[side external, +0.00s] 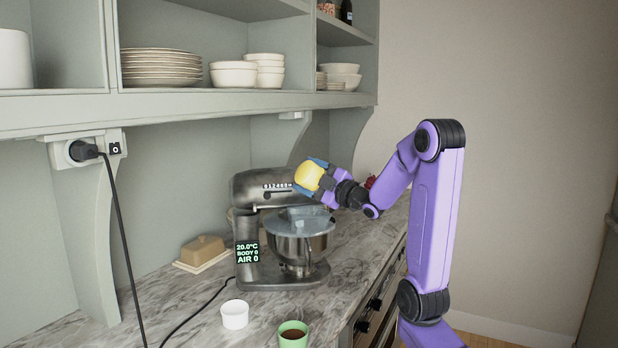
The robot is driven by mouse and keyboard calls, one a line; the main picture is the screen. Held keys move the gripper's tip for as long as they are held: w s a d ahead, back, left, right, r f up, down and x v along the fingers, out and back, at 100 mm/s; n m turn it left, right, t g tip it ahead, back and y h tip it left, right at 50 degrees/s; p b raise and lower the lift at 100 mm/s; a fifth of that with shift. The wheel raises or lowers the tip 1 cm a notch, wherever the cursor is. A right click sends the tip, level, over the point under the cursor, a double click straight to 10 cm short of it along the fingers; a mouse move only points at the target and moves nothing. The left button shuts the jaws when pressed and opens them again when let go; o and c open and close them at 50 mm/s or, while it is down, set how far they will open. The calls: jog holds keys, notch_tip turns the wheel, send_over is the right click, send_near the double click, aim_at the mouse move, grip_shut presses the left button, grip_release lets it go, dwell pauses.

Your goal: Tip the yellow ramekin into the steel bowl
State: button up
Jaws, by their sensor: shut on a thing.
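The yellow ramekin (309,176) is held up in my gripper (312,178), above the steel bowl and beside the mixer head. It looks tilted, with a rounded yellow face toward the camera. My gripper is shut on it, with blue fingers around its edges. The steel bowl (302,246) sits on the stand mixer's base below, with a clear, pale rim piece (300,214) at its top. The ramekin's contents and the inside of the bowl are hidden from this side.
The stand mixer (262,187) stands close left of my gripper. A white ramekin (235,315) and a green cup of dark liquid (293,336) stand at the counter front. A butter dish (202,252) sits left. A shelf with dishes (200,105) hangs above. A black cord (120,230) runs to the counter.

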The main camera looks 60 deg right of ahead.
jog(key=shift+d+m+h, duration=0.15)
jog(key=shift+m+h, duration=0.15)
jog(key=shift+m, duration=0.5)
jog(key=shift+s, duration=0.1)
dwell(0.6)
jog(key=n, duration=0.2)
jog(key=n+g+y, duration=0.1)
jog(key=n, duration=0.1)
jog(key=f+n, duration=0.1)
jog(key=n, duration=0.2)
jog(key=shift+g+y, duration=0.3)
jog(key=shift+y, duration=0.1)
jog(key=n, duration=0.1)
jog(key=a+n+g, duration=0.1)
jog(key=n, duration=0.1)
jog(key=n+g, duration=0.1)
jog(key=shift+w+a+n, duration=0.15)
jog(key=shift+w+n, duration=0.25)
jog(key=shift+w+a+f+n+g, duration=0.1)
jog(key=shift+f+n+g, duration=0.1)
jog(key=shift+n, duration=0.25)
jog(key=shift+a+f+n+g, duration=0.1)
jog(key=shift+n+g, duration=0.1)
jog(key=shift+n, duration=0.25)
